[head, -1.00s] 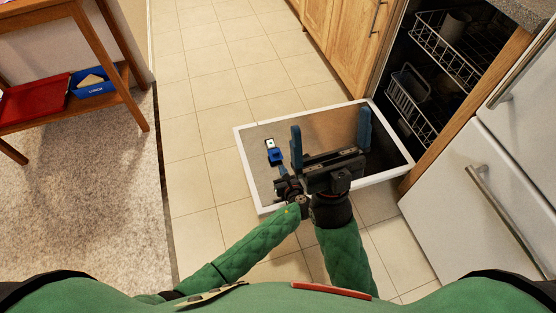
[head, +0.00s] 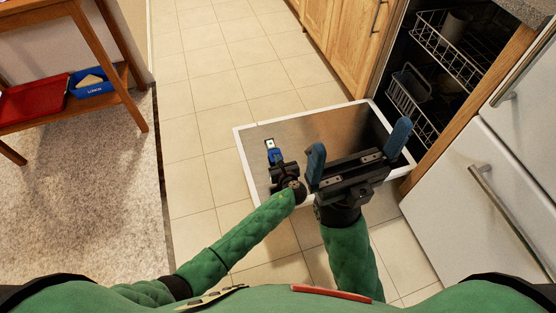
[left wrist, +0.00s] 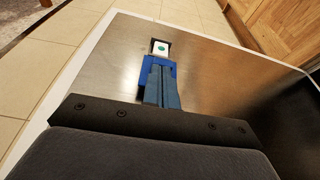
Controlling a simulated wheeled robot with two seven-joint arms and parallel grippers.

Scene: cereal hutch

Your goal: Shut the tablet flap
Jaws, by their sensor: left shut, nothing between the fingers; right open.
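The dishwasher door (head: 330,125) lies open with its steel inner face up. On it is a small white tablet compartment (head: 269,143) with a teal spot inside, clearer in the left wrist view (left wrist: 160,47). The blue tablet flap (head: 273,152) stands open at the near side of the compartment, and it also shows in the left wrist view (left wrist: 145,74). My left gripper (head: 277,160) is shut and empty, its fingertips (left wrist: 158,68) over or against the flap; I cannot tell whether they touch. They hide part of the flap. My right gripper (head: 358,140) is open and empty above the door.
The dishwasher racks (head: 440,50) are at the upper right, holding a cup and a basket. White drawers (head: 480,190) stand at the right. A wooden table (head: 125,90) with a red tray (head: 35,98) and a blue box (head: 92,83) is at the left. Tiled floor lies clear between.

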